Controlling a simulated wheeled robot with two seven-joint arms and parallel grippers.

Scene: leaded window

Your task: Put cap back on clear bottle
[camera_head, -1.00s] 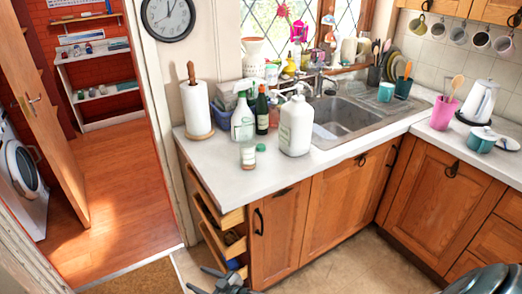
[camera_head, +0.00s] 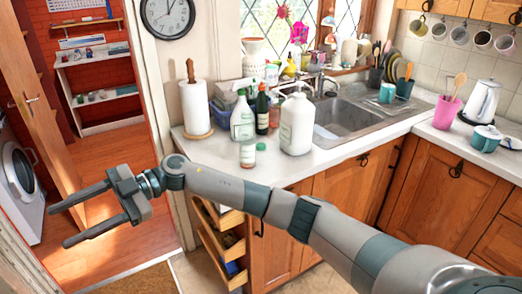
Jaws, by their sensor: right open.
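The clear bottle (camera_head: 247,156) stands upright on the counter near its front edge, in front of the larger bottles. A green cap (camera_head: 260,147) shows at the bottle's upper right; I cannot tell how far behind the bottle it lies. My right gripper (camera_head: 60,226) is open and empty, its two fingers pointing left. It hangs in front of the doorway, well left of the counter and the bottle. My left gripper is not in view.
A large white jug (camera_head: 296,125) stands right of the clear bottle. A green-labelled bottle (camera_head: 242,120) and a dark bottle (camera_head: 262,112) stand behind it. A paper towel roll (camera_head: 196,107) is at the left. Open drawers (camera_head: 222,240) stick out below the counter (camera_head: 325,162).

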